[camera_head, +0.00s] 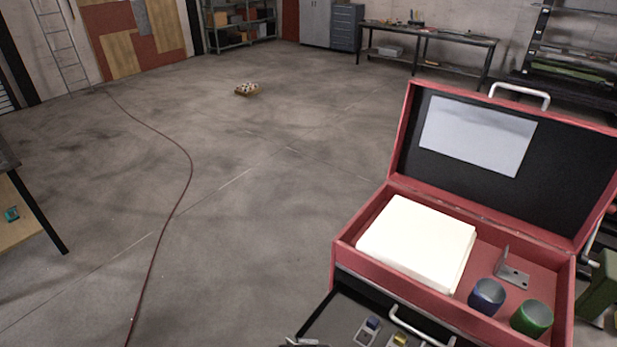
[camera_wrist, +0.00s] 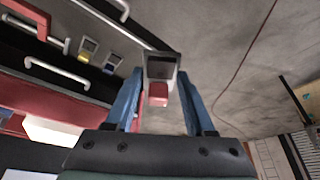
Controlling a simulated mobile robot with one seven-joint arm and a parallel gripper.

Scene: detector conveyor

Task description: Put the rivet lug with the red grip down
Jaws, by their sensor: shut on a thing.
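In the wrist view, my gripper (camera_wrist: 158,88) has two blue fingers shut on the rivet lug with the red grip (camera_wrist: 160,66). The lug has a grey, frame-like metal head, and its red grip points toward the gripper's palm. It appears to be held in the air beside the open drawer, over the floor. In the head view, the dark open drawer (camera_head: 335,318) juts out below the red toolbox (camera_head: 345,262). A lug with a blue grip (camera_head: 368,331) and a lug with a yellow grip (camera_head: 397,341) sit in it; they also show in the wrist view.
The toolbox's lid (camera_head: 400,135) stands open. Its top holds a white box (camera_head: 415,240), a metal bracket (camera_head: 514,272), a blue cup (camera_head: 487,296) and a green cup (camera_head: 532,318). A red hose (camera_head: 188,185) crosses the floor. A workbench (camera_head: 430,35) stands at the back.

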